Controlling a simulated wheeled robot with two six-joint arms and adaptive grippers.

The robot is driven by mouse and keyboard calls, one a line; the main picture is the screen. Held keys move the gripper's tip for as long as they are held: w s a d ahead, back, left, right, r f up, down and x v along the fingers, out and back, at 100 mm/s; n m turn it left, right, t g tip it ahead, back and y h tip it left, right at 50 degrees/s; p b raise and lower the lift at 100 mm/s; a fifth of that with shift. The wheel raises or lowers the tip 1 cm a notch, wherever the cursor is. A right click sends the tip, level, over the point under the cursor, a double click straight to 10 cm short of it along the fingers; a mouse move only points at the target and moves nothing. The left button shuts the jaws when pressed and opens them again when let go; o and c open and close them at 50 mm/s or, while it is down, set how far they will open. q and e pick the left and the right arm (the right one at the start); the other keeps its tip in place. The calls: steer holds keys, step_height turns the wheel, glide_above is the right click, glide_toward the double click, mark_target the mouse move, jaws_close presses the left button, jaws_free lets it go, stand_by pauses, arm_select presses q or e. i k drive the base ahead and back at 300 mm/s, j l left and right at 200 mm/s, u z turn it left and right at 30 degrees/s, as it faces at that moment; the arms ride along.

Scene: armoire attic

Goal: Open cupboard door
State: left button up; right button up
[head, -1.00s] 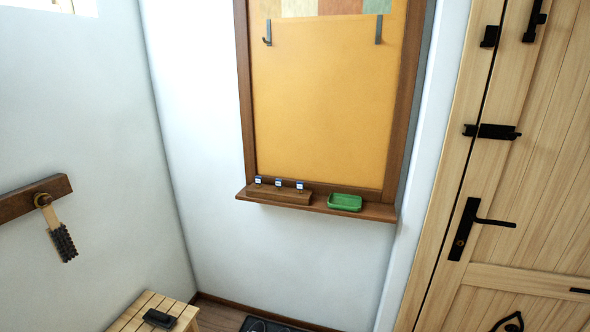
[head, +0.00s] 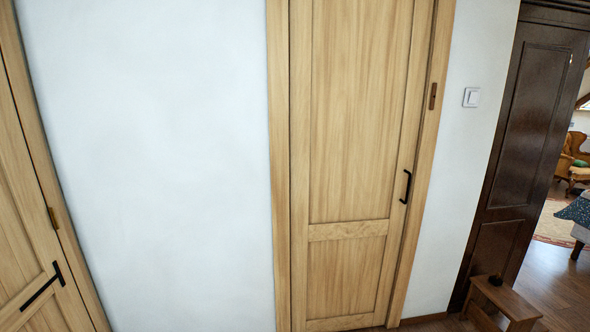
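A tall light-wood door (head: 355,120) stands shut in its frame in the middle of the head view. A black pull handle (head: 406,187) is on its right side, and a small brown fitting (head: 433,96) sits on the frame to the right, above the handle. I cannot tell whether this is the cupboard door. Another light-wood door (head: 30,230) with black hardware (head: 42,286) is cut off at the left edge. Neither of my grippers is in view.
A dark brown door (head: 520,130) stands at the right, beside an opening to a room with an armchair (head: 572,160). A small wooden stool (head: 505,300) is on the floor before it. A light switch (head: 471,97) is on the white wall.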

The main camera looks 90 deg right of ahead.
mark_target(358, 68)
steer(key=z, duration=3.2)
steer(key=i+l, duration=0.05)
steer(key=l, duration=0.05)
